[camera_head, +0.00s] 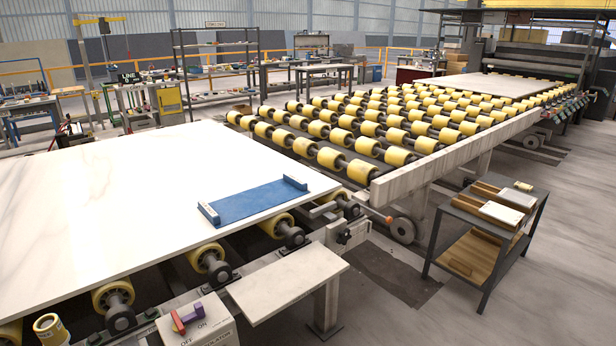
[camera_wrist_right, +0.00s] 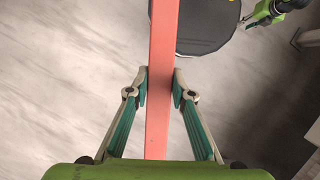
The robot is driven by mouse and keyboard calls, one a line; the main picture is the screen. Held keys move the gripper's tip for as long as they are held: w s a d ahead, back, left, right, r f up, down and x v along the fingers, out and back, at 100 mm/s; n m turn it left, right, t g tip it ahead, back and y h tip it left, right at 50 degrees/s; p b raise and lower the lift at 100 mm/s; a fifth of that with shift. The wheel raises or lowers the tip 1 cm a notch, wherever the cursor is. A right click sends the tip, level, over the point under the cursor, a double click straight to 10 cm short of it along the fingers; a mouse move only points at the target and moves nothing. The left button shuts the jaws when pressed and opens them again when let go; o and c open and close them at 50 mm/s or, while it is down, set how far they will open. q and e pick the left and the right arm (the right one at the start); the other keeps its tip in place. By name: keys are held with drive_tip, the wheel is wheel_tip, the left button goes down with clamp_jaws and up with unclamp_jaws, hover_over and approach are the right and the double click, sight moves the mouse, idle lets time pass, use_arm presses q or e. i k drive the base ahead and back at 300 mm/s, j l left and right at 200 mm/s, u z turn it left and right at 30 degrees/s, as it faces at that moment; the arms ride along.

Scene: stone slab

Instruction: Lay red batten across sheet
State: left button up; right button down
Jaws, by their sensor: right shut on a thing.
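The red batten (camera_wrist_right: 163,60) runs lengthwise through the right wrist view, from the top edge down to the green gripper body. My right gripper (camera_wrist_right: 160,88) is shut on it, one finger on each side, and holds it above the grey floor. The batten's ends are not shown. A large white veined sheet (camera_head: 110,200) lies flat on yellow rollers at the left of the head view. Neither gripper nor the batten shows in the head view. A small green and grey part, apparently my left gripper (camera_wrist_right: 264,14), is at the top right of the wrist view; its jaws are unclear.
A blue tray-like piece (camera_head: 255,202) lies on the sheet near its right corner. A switch box (camera_head: 195,322) and a pale ledge (camera_head: 287,283) stand along the front. A dark cart (camera_head: 485,225) with wooden trays stands at right. Open floor lies around the cart.

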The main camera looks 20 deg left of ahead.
sight(246, 207)
drive_tip(key=i+u, duration=0.4)
drive_tip(key=i+l+u, duration=0.25)
drive_tip(key=u, duration=0.15)
drive_tip(key=i+l+u, duration=0.25)
drive_tip(key=u, duration=0.2)
drive_tip(key=i+l+u, duration=0.4)
drive_tip(key=k, duration=0.1)
